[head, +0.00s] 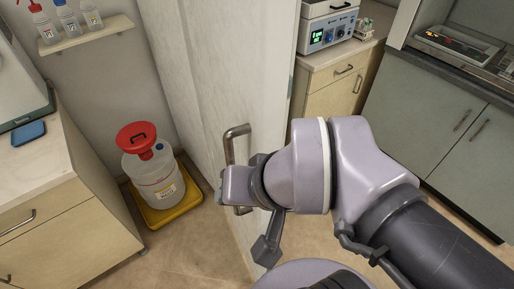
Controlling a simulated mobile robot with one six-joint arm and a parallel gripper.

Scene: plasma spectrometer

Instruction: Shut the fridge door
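The fridge door (268,75) is the tall pale panel in the middle of the head view. An upright grey metal handle (235,133) is on it. I cannot tell from this view how far the door stands open. My gripper (236,187) is at the handle, in front of its middle part. The top bend and the lower end of the handle show above and below it. My wrist hides the fingertips, so I cannot see whether they are around the handle or only beside it.
A white jug with a red funnel (136,137) stands in a yellow tray (153,216) on the floor, left of the door. A drawer cabinet (60,222) is at the left. Grey cupboards (440,110) and a wooden cabinet (335,97) are at the right. Some floor is clear below the door.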

